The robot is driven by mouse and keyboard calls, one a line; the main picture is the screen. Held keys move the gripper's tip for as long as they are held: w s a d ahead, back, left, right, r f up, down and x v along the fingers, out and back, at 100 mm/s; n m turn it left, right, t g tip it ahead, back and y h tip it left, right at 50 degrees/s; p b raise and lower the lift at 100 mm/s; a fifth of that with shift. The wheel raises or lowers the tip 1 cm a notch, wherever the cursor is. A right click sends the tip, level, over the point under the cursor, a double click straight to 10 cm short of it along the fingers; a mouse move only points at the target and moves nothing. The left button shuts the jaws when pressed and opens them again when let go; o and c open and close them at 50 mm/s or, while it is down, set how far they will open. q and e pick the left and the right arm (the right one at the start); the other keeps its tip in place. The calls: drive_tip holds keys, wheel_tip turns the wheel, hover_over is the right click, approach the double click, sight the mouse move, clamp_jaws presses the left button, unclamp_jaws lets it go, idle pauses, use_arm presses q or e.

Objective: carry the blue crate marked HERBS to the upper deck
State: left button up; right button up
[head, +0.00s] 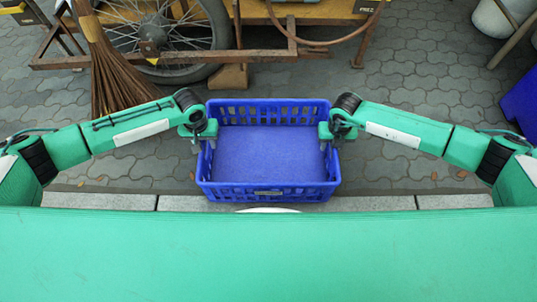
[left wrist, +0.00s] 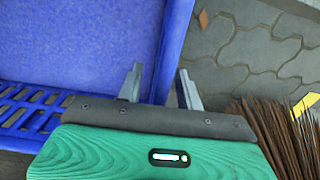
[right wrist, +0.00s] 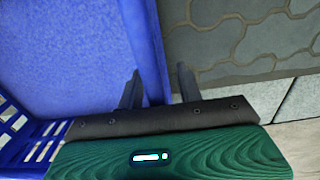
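The blue crate (head: 267,152), open-topped and apparently empty, is level in front of me. A small label (head: 268,193) sits on its near wall, too small to read. My left gripper (head: 207,142) is at the crate's left side, with its fingers on either side of the wall rim in the left wrist view (left wrist: 158,85). My right gripper (head: 329,140) is at the right side in the same way, also seen in the right wrist view (right wrist: 158,88). Both look closed on the rim. Whether the crate's bottom touches the ground is hidden. I cannot identify the upper deck.
A wooden cart (head: 190,58) with a spoked wheel (head: 165,35) stands beyond the crate. A broom (head: 115,75) leans at the cart's left. A blue object (head: 520,105) is at the right edge. Grey paving lies around, with a pale kerb (head: 100,201) near me.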

use_arm(q)
drive_tip(key=shift+c, duration=0.5)
use_arm(e)
drive_tip(key=shift+c, duration=0.5)
use_arm(q)
clamp_jaws()
use_arm(e)
clamp_jaws()
drive_tip(key=shift+r, duration=0.1)
